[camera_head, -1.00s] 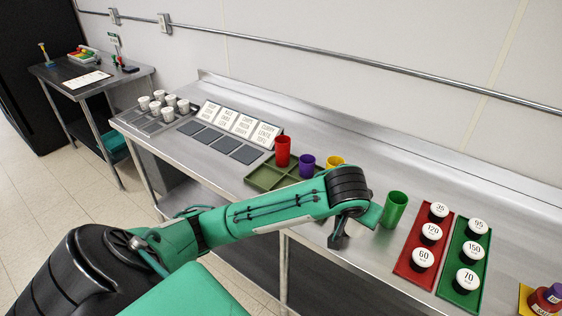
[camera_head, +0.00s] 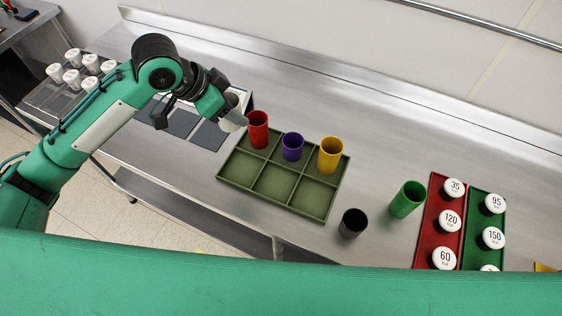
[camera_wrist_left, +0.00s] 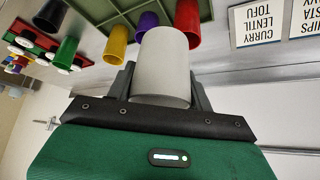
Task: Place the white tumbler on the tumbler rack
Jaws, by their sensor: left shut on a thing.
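My left gripper (camera_head: 222,108) is shut on the white tumbler (camera_wrist_left: 162,68), with its jaws on either side of it. The white tumbler also shows in the head view (camera_head: 237,117), partly hidden by the gripper, near the rack's back left corner. The tumbler rack (camera_head: 268,206) is an olive-green tray with compartments on the steel counter. A red tumbler (camera_head: 258,130), a purple tumbler (camera_head: 292,147) and a yellow tumbler (camera_head: 330,156) stand in its back row. The front row is empty. My right gripper does not show.
A black tumbler (camera_head: 352,223) and a green tumbler (camera_head: 407,199) stand right of the rack. Red (camera_head: 432,226) and green (camera_head: 486,214) trays hold white numbered discs. Dark mats (camera_head: 208,135), cards and several white cups (camera_head: 72,58) are at the left. My green arm crosses the bottom.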

